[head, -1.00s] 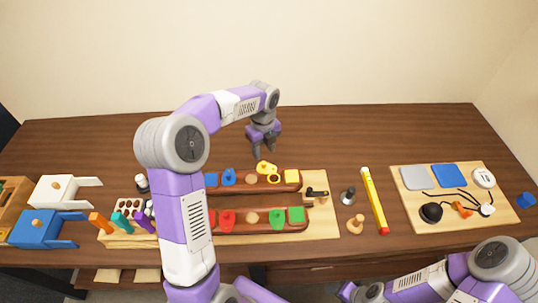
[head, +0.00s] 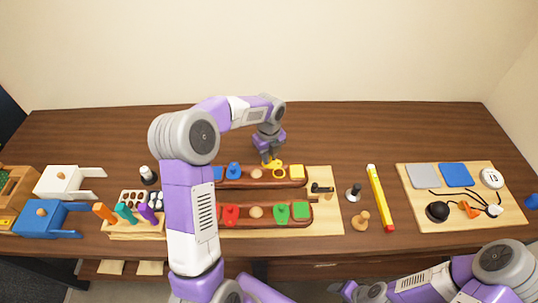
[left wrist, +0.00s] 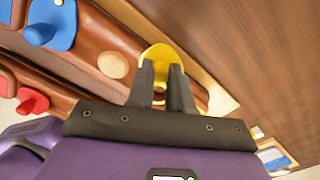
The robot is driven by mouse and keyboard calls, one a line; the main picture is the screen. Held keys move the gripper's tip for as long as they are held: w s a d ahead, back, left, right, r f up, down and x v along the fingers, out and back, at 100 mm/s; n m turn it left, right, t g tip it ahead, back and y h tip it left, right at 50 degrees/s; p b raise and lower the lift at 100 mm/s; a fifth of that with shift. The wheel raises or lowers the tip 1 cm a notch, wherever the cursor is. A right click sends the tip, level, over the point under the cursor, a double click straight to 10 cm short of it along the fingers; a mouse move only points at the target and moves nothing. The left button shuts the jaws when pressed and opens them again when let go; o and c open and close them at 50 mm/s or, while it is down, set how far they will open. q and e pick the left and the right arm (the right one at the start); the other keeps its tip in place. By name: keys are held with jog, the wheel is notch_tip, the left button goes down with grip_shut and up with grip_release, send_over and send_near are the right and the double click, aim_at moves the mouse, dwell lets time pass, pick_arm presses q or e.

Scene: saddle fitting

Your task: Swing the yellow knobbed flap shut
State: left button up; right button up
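The yellow flap (head: 272,163) stands out behind the back rail (head: 246,184) of the wooden fitting board, swung away from its yellow-rimmed hole (head: 279,171). In the left wrist view the yellow flap (left wrist: 160,55) shows beyond the fingertips. My left gripper (head: 269,156) is down at the flap. In the left wrist view the left gripper (left wrist: 161,72) has its two dark fingers close together, with yellow showing in the narrow gap. The fingers hide most of the knob, so I cannot tell whether they grip it. My right gripper (head: 346,290) is low at the bottom edge, its fingers unclear.
The front rail (head: 268,221) carries red and green pieces. A dark latch (head: 321,188) sits at right.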

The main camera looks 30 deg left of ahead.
aim_at(279, 165)
pick_arm(q)
grip_shut()
jog(key=shift+n, duration=0.3)
jog(key=shift+s+n, duration=0.2)
jog(key=shift+n, duration=0.3)
jog(key=n, duration=0.2)
jog(key=n+p, duration=0.1)
jog(key=shift+s+d, duration=0.35)
jog(key=shift+s, duration=0.05)
jog(key=n, duration=0.2)
jog(key=d+n, duration=0.1)
jog(key=n, duration=0.1)
jog(key=s+n, duration=0.1)
jog(key=shift+d+n, duration=0.15)
jog(key=shift+n, duration=0.25)
jog(key=n, duration=0.1)
jog(key=d+n, duration=0.1)
jog(key=n, duration=0.3)
jog(key=shift+d, duration=0.25)
jog(key=n, duration=0.2)
jog(key=d+n, duration=0.1)
jog(key=n, duration=0.2)
jog(key=shift+w+d+n+p, duration=0.2)
jog(key=shift+n+p, duration=0.1)
jog(key=shift+p, duration=0.1)
